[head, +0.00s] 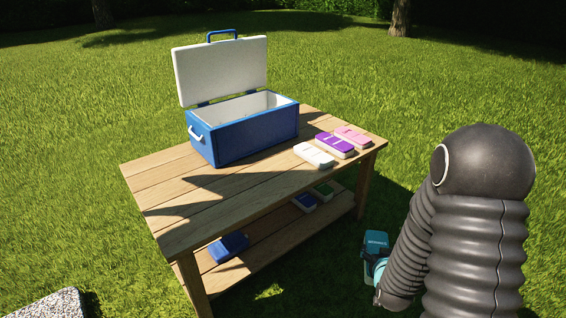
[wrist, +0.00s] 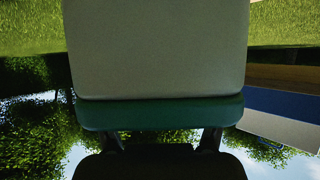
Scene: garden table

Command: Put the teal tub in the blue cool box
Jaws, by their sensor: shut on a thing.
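The teal tub (wrist: 160,113) fills the upper middle of the wrist view, with a broad pale face and a dark teal edge. My gripper (wrist: 163,138) is shut on that edge, with a black finger on either side; its tips are partly hidden. The blue cool box (head: 258,133) stands on the table in the head view, its white lid raised at the back and its white inside looking empty where visible. A blue and white shape, probably the box, shows at right in the wrist view. In the head view my arm's end is low, right of the table; the grip is unclear there.
The wooden table (head: 185,190) has white (head: 313,155), purple (head: 334,145) and pink (head: 353,136) packs right of the box. Its lower shelf holds blue and green packs. The table's front left is clear. A speckled block (head: 55,305) is at bottom left.

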